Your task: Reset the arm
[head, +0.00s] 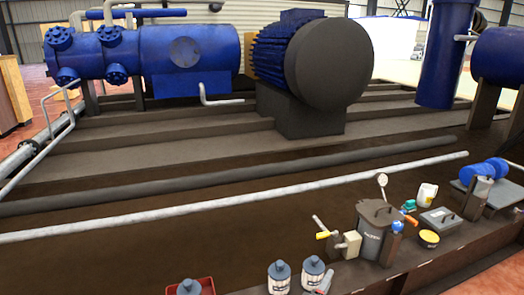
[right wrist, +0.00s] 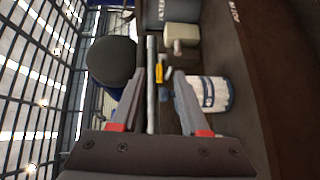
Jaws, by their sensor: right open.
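The dispenser, a dark grey pot (head: 372,235) with a lid, stands upright on the bench in the head view. A dial gauge (head: 382,181) rises above it, and a yellow-handled valve (head: 324,235) and beige box (head: 349,243) are on its left. My right gripper (head: 322,282) shows small at the lower edge, in front of the pot and beside a bottle. In the right wrist view my right gripper (right wrist: 155,88) is open, with nothing held between its fingers. The valve's yellow handle (right wrist: 159,73) appears beyond the fingertips. My left gripper is out of view.
Blue-capped bottles (head: 279,277) stand along the bench, one in a red tray (head: 207,285). A yellow tub (head: 429,238), white container (head: 427,194), dark case (head: 439,219) and blue pump (head: 480,172) are at right. A large blue tank (head: 200,55) stands behind.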

